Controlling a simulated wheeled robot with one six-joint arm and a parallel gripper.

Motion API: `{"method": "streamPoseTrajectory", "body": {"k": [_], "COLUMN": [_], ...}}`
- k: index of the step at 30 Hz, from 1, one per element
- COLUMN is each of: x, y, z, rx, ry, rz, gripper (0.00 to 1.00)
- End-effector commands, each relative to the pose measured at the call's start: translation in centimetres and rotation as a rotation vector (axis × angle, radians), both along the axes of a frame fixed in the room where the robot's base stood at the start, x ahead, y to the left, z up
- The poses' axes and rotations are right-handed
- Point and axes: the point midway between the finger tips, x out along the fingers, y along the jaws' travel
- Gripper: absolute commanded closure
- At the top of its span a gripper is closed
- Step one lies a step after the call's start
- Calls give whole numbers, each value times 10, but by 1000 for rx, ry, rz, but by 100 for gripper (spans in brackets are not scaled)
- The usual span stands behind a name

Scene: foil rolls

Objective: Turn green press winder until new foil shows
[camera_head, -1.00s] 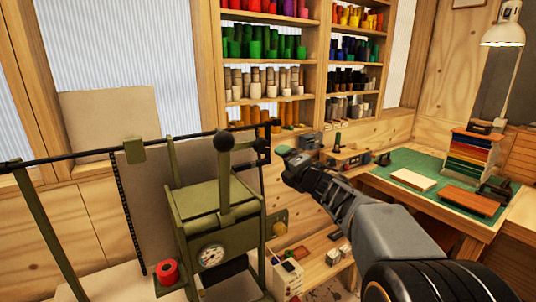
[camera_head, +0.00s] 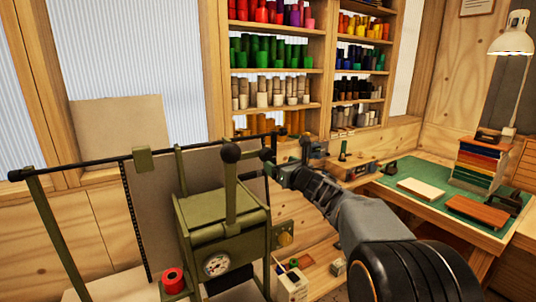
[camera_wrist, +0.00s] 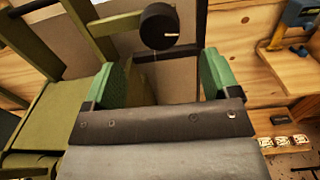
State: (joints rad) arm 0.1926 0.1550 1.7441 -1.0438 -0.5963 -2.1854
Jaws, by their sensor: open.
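The olive-green press (camera_head: 225,212) stands left of centre in the head view, with a ball-topped lever and a round gauge. A black round knob (camera_head: 267,154) sits at its upper right, seemingly the winder. In the wrist view the knob (camera_wrist: 160,27) shows a white mark on its face. My gripper (camera_head: 280,169) is close to the knob. In the wrist view my gripper (camera_wrist: 165,72) has its green-padded fingers spread with nothing between them. The knob lies just beyond the fingertips, roughly centred. I cannot make out any foil on the press.
A red roll (camera_head: 173,277) sits at the press's lower left. A black bar (camera_head: 110,156) runs across behind the press. A bench with a green mat (camera_head: 415,168) is at right. Shelves (camera_head: 277,70) of coloured rolls stand behind. A low wooden shelf lies below my arm.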

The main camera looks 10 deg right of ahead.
Motion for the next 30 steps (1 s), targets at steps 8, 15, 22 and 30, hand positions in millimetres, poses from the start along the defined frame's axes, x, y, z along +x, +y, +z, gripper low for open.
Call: {"method": "streamPoseTrajectory", "body": {"k": [8, 15, 22, 30], "x": [49, 75, 83, 83], "y": [17, 25, 27, 27], "z": [3, 2, 0, 0], "rx": [1, 1, 2, 2], "ry": [3, 1, 1, 1], "rz": [2, 1, 0, 0], "gripper": [18, 18, 18, 20]}}
